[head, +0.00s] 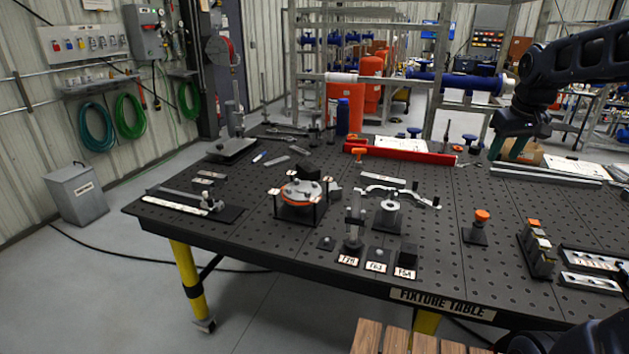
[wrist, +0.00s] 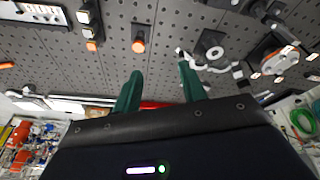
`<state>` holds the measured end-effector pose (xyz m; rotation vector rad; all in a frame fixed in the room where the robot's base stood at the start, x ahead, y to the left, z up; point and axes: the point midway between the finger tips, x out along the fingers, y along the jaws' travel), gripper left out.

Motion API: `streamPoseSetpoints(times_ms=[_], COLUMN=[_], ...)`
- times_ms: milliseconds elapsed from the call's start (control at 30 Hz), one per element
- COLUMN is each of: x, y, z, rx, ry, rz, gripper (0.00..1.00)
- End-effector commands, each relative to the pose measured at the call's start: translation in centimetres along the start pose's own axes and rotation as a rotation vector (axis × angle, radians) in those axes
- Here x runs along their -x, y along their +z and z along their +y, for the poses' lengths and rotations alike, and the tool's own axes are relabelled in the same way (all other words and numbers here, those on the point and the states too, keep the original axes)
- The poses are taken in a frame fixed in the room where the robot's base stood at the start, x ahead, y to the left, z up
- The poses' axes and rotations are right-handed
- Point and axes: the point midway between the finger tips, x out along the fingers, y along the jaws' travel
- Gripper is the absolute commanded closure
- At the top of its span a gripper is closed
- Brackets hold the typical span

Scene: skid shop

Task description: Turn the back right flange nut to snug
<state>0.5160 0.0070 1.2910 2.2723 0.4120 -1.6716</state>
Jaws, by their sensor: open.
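A round metal flange (head: 302,192) with an orange rim sits on a dark stand at the middle of the fixture table (head: 250,240). Small nuts with pale tags stand around it, and a black block rises at its back. The nuts are too small to tell apart or to judge their tightness. The flange also shows upside down at the right of the wrist view (wrist: 275,62). My gripper (head: 508,150) hangs over the table's back right, well away from the flange. In the wrist view its two green fingers (wrist: 160,85) are apart with nothing between them.
A red beam (head: 405,152) lies along the table's back. A curved metal bracket (head: 398,192) and a metal ring (head: 388,212) stand right of the flange. An orange-topped post (head: 480,222) stands further right. Upright gauges and labelled blocks stand in front. Bare table lies between them.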

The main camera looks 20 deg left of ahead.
Motion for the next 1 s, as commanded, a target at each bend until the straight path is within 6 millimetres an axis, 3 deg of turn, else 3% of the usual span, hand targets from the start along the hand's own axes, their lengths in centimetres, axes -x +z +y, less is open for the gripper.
streamPoseSetpoints(times_ms=[200,567,800,1000], x=[-1.1,-4.4,-7.8,-11.2], y=[-7.0,-17.4,-23.2,-27.0], z=[-2.9,-10.0,-16.5,-22.9], rx=[0.161,0.422,0.598,0.744], ry=[-0.033,-0.084,-0.118,-0.146], rz=[-0.037,-0.089,-0.122,-0.148], gripper=[0.58,0.58,0.58,0.58])
